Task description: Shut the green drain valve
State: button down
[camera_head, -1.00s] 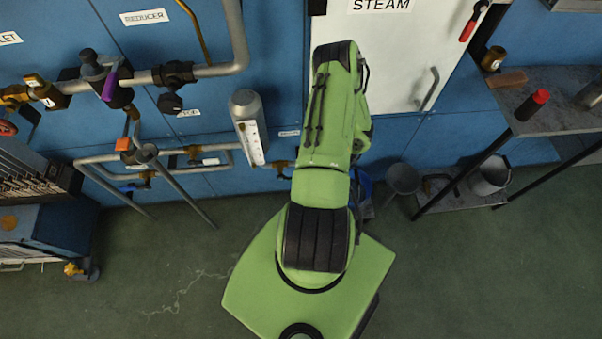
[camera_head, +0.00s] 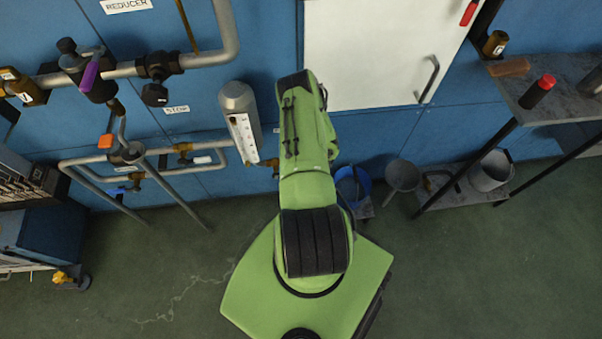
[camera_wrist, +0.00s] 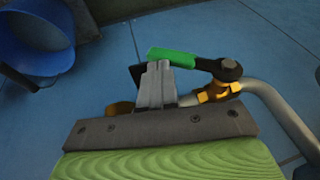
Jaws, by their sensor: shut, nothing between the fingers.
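In the wrist view, the green drain valve has a green lever handle (camera_wrist: 172,57) lying roughly level, running from a dark pivot on the right to just past my fingertips. Its brass body (camera_wrist: 218,92) sits under the pivot and joins a grey pipe on the right. My gripper (camera_wrist: 157,70) is shut and empty, with its fingertips right at the left part of the handle. I cannot tell whether they touch it. In the head view, my green arm hides the gripper and the lever.
A blue bucket (camera_head: 352,186) stands on the floor beside my arm, also at upper left in the wrist view (camera_wrist: 32,45). A grey cylinder with a gauge (camera_head: 239,110) is left of the arm. A grey funnel (camera_head: 403,175) and a shelf rack (camera_head: 545,100) are to the right.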

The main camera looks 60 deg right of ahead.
jog(key=shift+f+t+y+b, duration=0.4)
jog(key=shift+f, duration=0.05)
dwell(0.4)
notch_tip(320, 180, down, 5)
jog(key=w+a+b, duration=0.2)
jog(key=b, duration=0.2)
jog(key=shift+w, duration=0.15)
dwell(0.4)
jog(key=shift+a+f, duration=0.1)
dwell(0.4)
jog(key=p+v, duration=0.5)
jog(key=v, duration=1)
jog(key=shift+s+r+p, duration=0.25)
jog(key=shift+s+p, duration=0.05)
